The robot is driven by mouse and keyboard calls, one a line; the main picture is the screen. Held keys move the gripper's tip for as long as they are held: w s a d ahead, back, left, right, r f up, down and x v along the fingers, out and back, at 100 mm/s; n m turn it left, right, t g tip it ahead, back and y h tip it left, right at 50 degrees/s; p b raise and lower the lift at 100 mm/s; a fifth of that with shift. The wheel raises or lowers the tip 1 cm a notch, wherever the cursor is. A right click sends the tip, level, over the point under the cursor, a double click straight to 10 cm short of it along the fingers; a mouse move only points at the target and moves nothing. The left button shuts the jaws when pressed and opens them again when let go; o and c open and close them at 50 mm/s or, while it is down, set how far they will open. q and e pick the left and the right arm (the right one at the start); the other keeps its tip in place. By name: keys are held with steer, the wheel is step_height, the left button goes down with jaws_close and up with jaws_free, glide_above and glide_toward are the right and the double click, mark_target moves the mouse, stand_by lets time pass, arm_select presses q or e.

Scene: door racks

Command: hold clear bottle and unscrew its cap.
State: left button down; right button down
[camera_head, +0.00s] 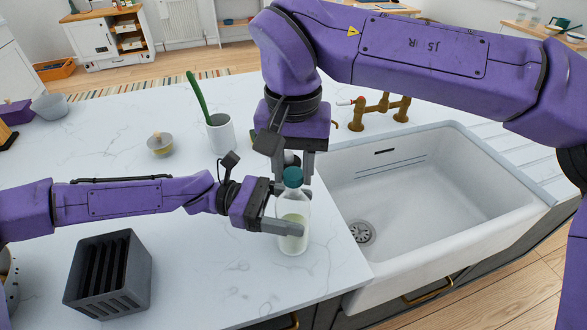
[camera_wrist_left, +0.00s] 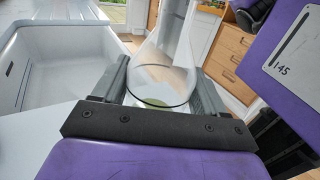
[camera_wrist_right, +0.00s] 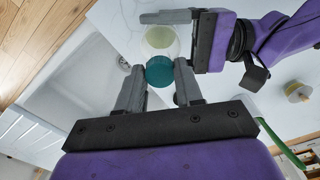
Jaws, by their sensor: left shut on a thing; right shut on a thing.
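The clear bottle (camera_head: 293,232) stands upright near the front edge of the counter, with a pale liquid low inside. Its teal cap (camera_head: 293,176) is on its neck. My left gripper (camera_head: 291,227) reaches in from the left and is shut on the bottle's body. The bottle also shows between the left fingers in the left wrist view (camera_wrist_left: 160,72). My right gripper (camera_head: 294,182) points down from above and is shut on the cap. In the right wrist view the cap (camera_wrist_right: 160,70) sits between the fingertips, with the bottle beyond it.
A white sink (camera_head: 440,185) lies just right of the bottle, with a brass tap (camera_head: 378,108) behind it. A white cup (camera_head: 221,135) with a green utensil and a small lidded pot (camera_head: 160,145) stand behind my left arm. A dark slotted rack (camera_head: 108,275) stands front left.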

mark_target(293, 174)
steer(key=shift+r, duration=0.4)
steer(key=shift+r, duration=2)
arm_select(q)
jaws_free()
